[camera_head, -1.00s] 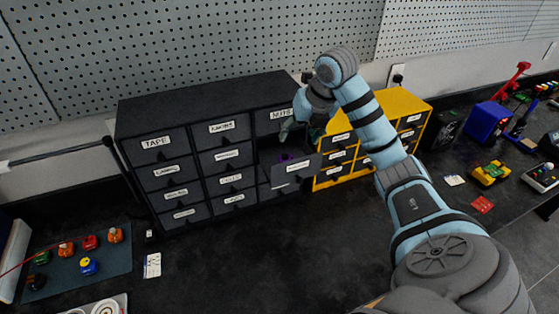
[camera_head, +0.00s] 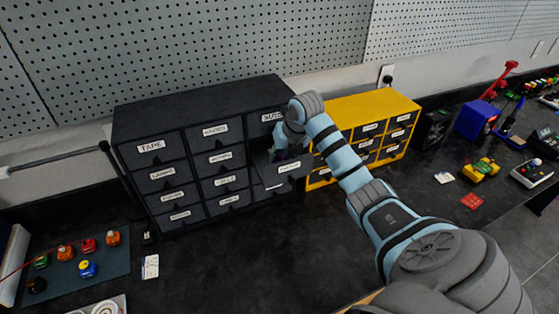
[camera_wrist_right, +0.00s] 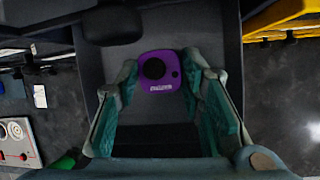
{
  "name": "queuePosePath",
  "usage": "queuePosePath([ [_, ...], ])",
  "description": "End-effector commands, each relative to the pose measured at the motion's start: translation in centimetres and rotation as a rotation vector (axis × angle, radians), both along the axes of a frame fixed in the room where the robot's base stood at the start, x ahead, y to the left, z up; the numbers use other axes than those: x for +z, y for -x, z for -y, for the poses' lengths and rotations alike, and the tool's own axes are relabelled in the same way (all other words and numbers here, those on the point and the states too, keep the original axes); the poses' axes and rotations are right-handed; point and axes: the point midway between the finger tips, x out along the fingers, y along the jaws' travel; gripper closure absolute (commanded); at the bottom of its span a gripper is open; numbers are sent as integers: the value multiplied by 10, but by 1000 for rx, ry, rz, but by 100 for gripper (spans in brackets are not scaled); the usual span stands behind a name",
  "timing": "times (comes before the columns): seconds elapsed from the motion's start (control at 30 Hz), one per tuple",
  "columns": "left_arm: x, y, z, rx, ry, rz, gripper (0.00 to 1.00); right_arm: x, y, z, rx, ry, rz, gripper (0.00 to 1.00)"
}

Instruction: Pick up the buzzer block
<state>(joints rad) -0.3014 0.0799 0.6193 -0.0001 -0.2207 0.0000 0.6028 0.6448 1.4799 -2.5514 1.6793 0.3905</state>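The buzzer block is a purple square block (camera_wrist_right: 160,72) with a round black disc and a small label. It lies in an open grey drawer (camera_wrist_right: 158,18) of the dark cabinet. In the right wrist view the two teal fingers of my right gripper (camera_wrist_right: 161,75) are apart, one on each side of the block. Whether they touch it I cannot tell. In the head view my right gripper (camera_head: 280,142) reaches into the pulled-out drawer (camera_head: 281,178), and the block is mostly hidden there. My left gripper is not in view.
The dark drawer cabinet (camera_head: 200,104) stands against the pegboard wall, beside a yellow drawer cabinet (camera_head: 352,108). A blue mat (camera_head: 110,262) with several coloured blocks lies at the left. A yellow device (camera_head: 481,170) stands at the right. The bench in front of the cabinet is mostly clear.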

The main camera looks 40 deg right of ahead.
Motion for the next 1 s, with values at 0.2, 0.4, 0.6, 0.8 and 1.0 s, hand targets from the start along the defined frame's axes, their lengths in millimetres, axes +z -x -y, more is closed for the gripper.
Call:
queuePosePath([
  [0.2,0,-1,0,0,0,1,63,-1,0,0,0,-1,-2,86],
  [0.4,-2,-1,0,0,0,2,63,1,2,-1,1,0,-1,86],
  [0.6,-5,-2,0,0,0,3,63,28,7,-2,0,0,4,86],
  [0.8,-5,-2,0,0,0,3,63,79,7,-2,0,-1,5,86],
  [1.0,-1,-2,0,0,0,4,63,116,7,-3,0,-1,3,86],
])
